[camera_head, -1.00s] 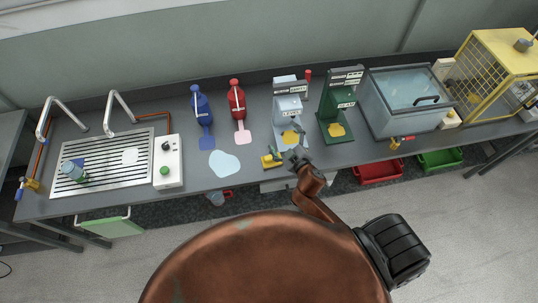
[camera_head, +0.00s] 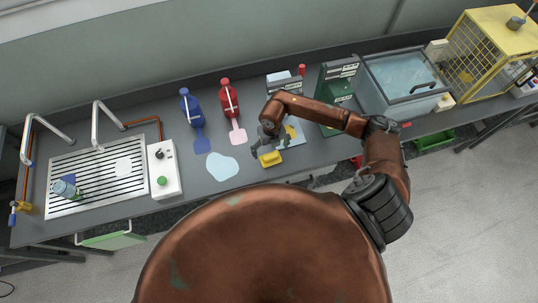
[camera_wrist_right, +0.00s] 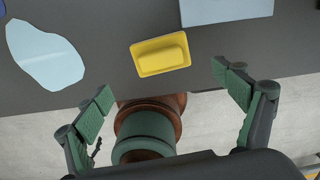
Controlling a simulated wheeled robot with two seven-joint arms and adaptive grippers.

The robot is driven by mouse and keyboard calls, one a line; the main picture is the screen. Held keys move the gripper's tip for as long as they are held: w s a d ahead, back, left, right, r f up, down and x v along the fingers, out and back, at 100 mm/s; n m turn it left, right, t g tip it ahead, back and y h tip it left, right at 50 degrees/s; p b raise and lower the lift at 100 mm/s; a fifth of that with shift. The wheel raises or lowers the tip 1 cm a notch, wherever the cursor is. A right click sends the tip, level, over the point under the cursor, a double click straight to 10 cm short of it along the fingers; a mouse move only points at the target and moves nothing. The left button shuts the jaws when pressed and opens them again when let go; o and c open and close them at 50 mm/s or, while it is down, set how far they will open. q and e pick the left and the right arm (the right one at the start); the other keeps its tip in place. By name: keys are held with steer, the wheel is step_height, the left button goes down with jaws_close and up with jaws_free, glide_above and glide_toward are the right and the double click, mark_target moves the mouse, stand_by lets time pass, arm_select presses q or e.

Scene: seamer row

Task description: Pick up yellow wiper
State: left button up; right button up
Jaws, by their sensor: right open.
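The yellow wiper (camera_head: 270,158) lies on the grey bench near its front edge, to the right of a pale blue puddle-shaped patch (camera_head: 222,166). In the right wrist view the yellow wiper (camera_wrist_right: 160,54) lies flat, between and beyond the two fingers. My right gripper (camera_head: 268,142) is over the bench just behind the wiper in the head view. In the right wrist view the right gripper (camera_wrist_right: 168,92) is wide open and empty, its green-padded fingers apart from the wiper. My left gripper is not in view.
A green machine (camera_head: 336,84) and a glass-lidded tank (camera_head: 400,82) stand to the right. A white control box (camera_head: 164,170) and a slatted drain (camera_head: 95,180) are at left.

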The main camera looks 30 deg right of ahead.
mark_target(270, 156)
steer(key=shift+d+f, duration=0.25)
steer(key=shift+f, duration=0.15)
steer(key=f+p, duration=0.1)
steer(key=f, duration=0.2)
steer(key=f+p, duration=0.1)
steer(key=f, duration=0.2)
steer(key=shift+w+a+f, duration=0.15)
steer(key=shift+w+f, duration=0.05)
steer(key=shift+f, duration=0.2)
steer(key=shift+c, duration=0.2)
steer(key=c, duration=1.1)
